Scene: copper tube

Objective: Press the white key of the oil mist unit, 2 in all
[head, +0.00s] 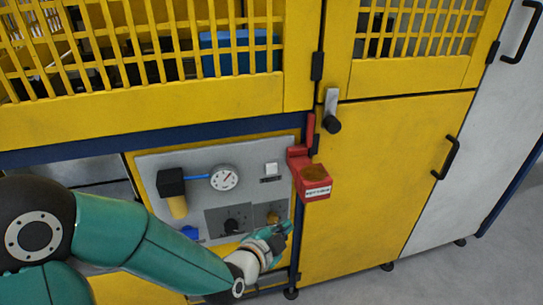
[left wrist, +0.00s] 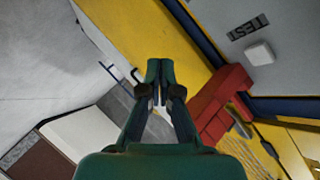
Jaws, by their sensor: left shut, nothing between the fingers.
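The white key (head: 271,168) sits at the upper right of the grey panel of the oil mist unit (head: 200,157), with a small dark label under it. The key also shows at the upper right of the left wrist view (left wrist: 260,53), beside a dark label that seems to read TEST. My left gripper (head: 285,229) is shut and empty, in front of the panel's lower right edge, below the key and apart from it. In the left wrist view its fingertips (left wrist: 160,64) are together, left of the key. My right gripper is not in view.
A red labelled box (head: 316,192) juts out right of the key, above my left gripper; it shows close in the left wrist view (left wrist: 215,105). The panel also bears a round gauge (head: 223,178) and a black-topped yellow filter (head: 172,192). A yellow door (head: 385,180) stands at right.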

